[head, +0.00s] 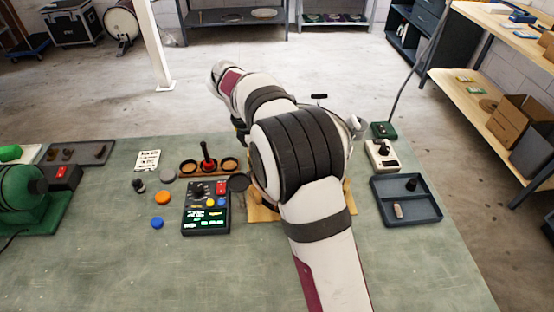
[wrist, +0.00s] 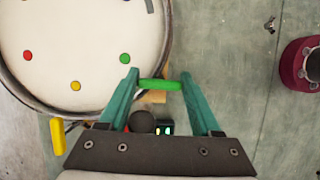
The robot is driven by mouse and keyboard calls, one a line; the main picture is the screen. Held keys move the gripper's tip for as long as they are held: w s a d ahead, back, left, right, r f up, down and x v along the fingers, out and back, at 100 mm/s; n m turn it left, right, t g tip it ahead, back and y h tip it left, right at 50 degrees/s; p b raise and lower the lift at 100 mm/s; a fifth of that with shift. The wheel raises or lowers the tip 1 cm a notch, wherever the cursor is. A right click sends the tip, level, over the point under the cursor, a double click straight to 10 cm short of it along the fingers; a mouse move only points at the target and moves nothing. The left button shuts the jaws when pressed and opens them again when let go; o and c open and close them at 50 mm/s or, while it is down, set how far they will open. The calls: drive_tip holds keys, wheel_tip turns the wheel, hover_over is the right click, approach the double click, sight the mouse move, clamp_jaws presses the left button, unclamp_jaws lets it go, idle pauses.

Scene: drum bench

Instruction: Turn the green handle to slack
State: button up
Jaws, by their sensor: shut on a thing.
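The drum (wrist: 85,40) has a white head with red, yellow, green and blue dots and a dark rim in the wrist view. The green handle (wrist: 160,85) sits just outside the rim near the green dot. My gripper (wrist: 159,82) has its two teal fingers at either end of the green handle and is shut on it.
On the bench (head: 140,265), a black control box (head: 192,228) and a wooden holder with a red-handled tool (head: 208,160) stand left of my arm. A dark tray (head: 420,212) lies to the right. A green machine (head: 15,195) is at the far left. The front left bench is clear.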

idle(0.4)
drive_tip(key=o, duration=1.4)
drive_tip(key=shift+r, duration=0.15)
drive_tip(key=shift+v, duration=7.75)
drive_tip(key=shift+s+a, duration=0.1)
